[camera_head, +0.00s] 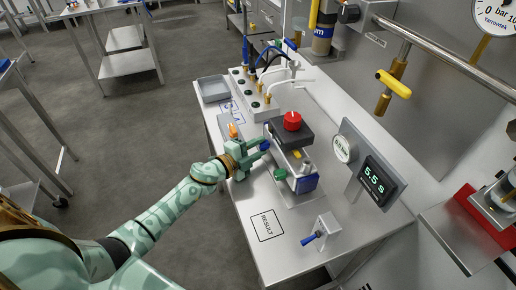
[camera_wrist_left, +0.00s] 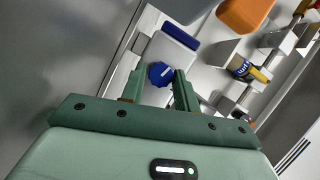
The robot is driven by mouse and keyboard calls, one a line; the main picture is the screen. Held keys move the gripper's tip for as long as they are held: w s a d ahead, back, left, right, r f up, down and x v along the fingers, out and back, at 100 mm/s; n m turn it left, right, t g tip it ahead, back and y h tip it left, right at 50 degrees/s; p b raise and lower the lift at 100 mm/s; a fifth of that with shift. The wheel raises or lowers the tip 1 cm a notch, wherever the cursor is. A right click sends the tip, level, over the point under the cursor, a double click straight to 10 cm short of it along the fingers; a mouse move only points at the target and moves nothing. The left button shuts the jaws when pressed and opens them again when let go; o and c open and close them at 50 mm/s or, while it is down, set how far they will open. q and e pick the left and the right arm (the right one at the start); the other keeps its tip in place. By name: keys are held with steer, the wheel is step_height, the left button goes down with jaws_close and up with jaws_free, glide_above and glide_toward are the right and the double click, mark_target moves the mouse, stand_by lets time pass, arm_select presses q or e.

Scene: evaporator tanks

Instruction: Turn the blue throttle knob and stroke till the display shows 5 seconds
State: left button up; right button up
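The blue throttle knob (camera_head: 264,145) is on the near left side of a small device (camera_head: 292,133) with a dark top and a red cap (camera_head: 292,121). My left gripper (camera_head: 258,151) is at the knob. In the left wrist view, the blue knob (camera_wrist_left: 160,73) with a white mark lies between my two fingertips (camera_wrist_left: 163,72). The fingers are apart, one on each side; whether both press on the knob I cannot tell. The display (camera_head: 375,180) on the right reads 5.5 s in green. My right gripper is not in view.
A round gauge (camera_head: 344,149) stands left of the display. A small block with a blue handle (camera_head: 318,236) and a RESULT square (camera_head: 267,225) are at the bench's near end. A grey tray (camera_head: 213,89) and a hose manifold (camera_head: 250,93) are farther back.

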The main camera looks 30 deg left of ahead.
arm_select(q)
steer(key=shift+o, duration=1.2)
steer(key=p+v, duration=0.1)
steer(key=v, duration=1.5)
steer(key=shift+s+p, duration=0.2)
steer(key=shift+p, duration=0.1)
steer(key=shift+a+f, duration=0.1)
steer(key=shift+a, duration=0.1)
